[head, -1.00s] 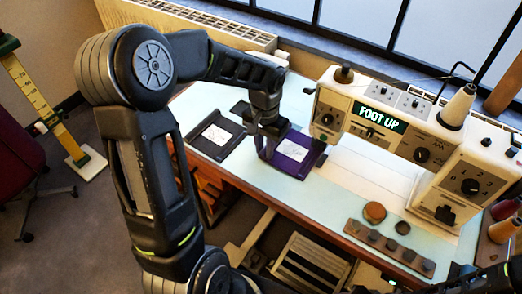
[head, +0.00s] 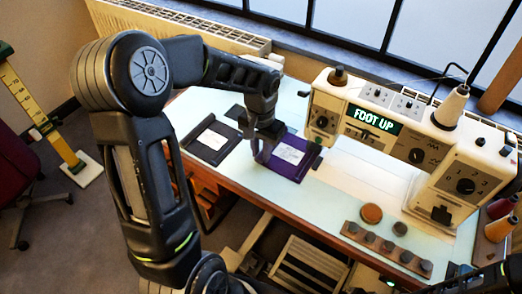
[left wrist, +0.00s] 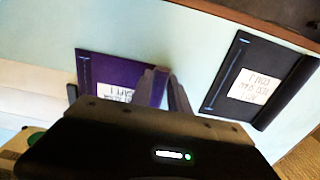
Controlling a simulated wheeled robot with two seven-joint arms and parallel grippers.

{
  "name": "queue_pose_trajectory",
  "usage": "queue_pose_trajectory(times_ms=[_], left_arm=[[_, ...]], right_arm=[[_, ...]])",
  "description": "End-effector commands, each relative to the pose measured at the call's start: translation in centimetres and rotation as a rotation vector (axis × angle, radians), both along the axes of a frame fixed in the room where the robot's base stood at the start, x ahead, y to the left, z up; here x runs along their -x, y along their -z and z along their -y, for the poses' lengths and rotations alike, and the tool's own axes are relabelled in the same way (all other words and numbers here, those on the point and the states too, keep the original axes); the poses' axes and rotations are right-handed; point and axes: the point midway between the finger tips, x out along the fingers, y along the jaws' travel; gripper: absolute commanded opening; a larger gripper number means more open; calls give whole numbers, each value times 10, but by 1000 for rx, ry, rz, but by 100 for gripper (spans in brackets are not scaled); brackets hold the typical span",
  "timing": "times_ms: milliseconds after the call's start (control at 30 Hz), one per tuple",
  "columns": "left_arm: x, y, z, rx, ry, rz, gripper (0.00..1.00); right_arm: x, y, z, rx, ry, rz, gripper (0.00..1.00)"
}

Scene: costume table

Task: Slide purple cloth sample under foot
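The purple cloth sample (head: 285,170), with a white label, lies flat on the table left of the sewing machine (head: 397,157). It also shows in the left wrist view (left wrist: 110,72). The machine's sign reads FOOT UP; the foot itself is hidden behind the machine's head. My left gripper (head: 262,157) is lowered at the sample's left edge. In the left wrist view its fingers (left wrist: 162,80) come together beside the sample's near edge; whether they touch it is unclear. My right gripper is not in view; only dark parts of my arm show at the lower right.
A black sample (head: 205,153) with a white label lies left of the purple one. A brown disc (head: 371,213) and a bar with several knobs (head: 388,250) lie near the table's front edge. Thread cones (head: 500,229) stand at the right.

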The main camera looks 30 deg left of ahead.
Motion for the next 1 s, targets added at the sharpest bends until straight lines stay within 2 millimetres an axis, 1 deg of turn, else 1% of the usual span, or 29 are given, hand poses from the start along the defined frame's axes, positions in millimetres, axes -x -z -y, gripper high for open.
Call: queue_pose_trajectory(times_ms=[33, 267, 500, 600, 667, 767, 1000], left_arm=[[0, 0, 0, 0, 0, 0, 26], [0, 0, 0, 0, 0, 0, 45], [0, 0, 0, 0, 0, 0, 46], [0, -3, 0, 0, 0, 1, 46], [-1, -8, 0, -1, 0, 3, 46], [-1, -20, 0, -1, 0, 4, 46], [-1, -59, 0, -1, 1, 5, 46]], right_arm=[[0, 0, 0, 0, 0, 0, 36], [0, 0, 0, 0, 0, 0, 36], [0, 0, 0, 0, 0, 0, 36], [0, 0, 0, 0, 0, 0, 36], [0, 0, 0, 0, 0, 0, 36], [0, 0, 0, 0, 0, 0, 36], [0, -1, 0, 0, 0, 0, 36]])
